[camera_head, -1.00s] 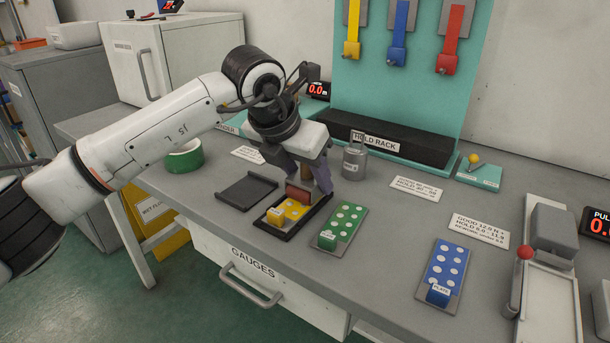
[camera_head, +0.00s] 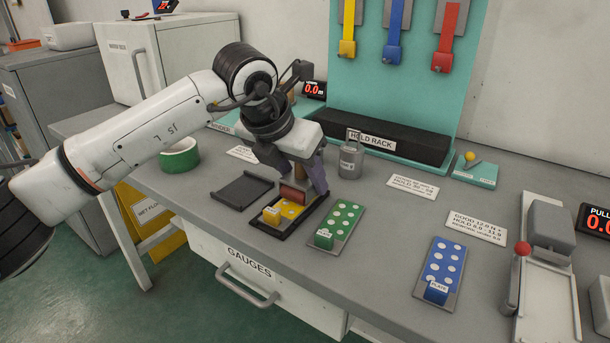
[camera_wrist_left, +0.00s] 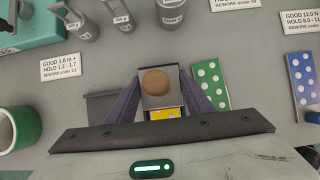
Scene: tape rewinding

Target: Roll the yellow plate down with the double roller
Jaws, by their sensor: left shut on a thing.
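The yellow plate (camera_head: 284,210), with white dots and a raised block at its near end, lies in a black tray (camera_head: 280,232) on the bench. My left gripper (camera_head: 306,183) points down over the plate's far end. It is shut on the double roller, whose reddish-brown cylinder (camera_head: 292,195) is at the plate's far part; I cannot tell whether it touches. In the left wrist view the roller's round wooden top (camera_wrist_left: 156,83) shows between the fingers, with a strip of the yellow plate (camera_wrist_left: 165,113) below. My right gripper is not in view.
An empty dark tray (camera_head: 243,188) lies left of the plate. The green plate (camera_head: 339,224) is close on its right, the blue plate (camera_head: 440,268) farther right. A metal weight (camera_head: 350,162) stands behind. A green tape roll (camera_head: 180,158) sits at left.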

